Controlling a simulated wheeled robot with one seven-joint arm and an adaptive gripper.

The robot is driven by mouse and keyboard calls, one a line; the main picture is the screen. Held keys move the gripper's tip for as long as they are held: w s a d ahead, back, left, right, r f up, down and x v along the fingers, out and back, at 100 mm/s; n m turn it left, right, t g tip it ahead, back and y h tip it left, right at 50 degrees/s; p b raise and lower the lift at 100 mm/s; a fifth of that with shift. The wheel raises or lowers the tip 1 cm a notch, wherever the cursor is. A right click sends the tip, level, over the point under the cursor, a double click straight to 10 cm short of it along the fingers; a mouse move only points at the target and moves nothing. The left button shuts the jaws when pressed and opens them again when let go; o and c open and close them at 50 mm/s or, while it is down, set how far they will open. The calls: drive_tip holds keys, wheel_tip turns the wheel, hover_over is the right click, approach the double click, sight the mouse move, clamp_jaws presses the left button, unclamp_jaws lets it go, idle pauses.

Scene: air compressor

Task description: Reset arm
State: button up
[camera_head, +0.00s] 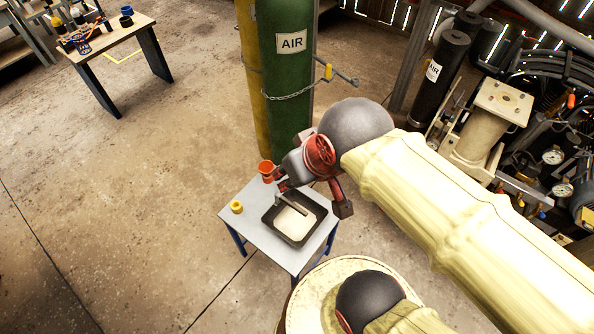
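My gripper (314,198) hangs above the small table, at the end of my arm with its yellowish cover. Its two dark fingers look spread apart, one at the left and one at the right, with nothing visible held between them. Below it, a black tray (267,222) with a pale inside sits on the grey-topped table (238,220). A grey bar crosses the tray's upper left part; I cannot tell whether it lies in the tray or above it. A red funnel-like cup (266,169) and a yellow cap (237,207) are on the table, left of my gripper.
Green (287,90) and yellow (250,70) gas cylinders stand chained behind the table. Compressor machinery (510,130) with gauges fills the right side. A workbench (110,35) with parts is at the upper left. The concrete floor (120,190) on the left is clear.

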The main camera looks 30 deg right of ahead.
drive_tip(key=shift+s+d, duration=0.15)
drive_tip(key=shift+f, duration=0.1)
wheel_tip(320, 180, down, 12)
drive_tip(key=b, duration=1.2)
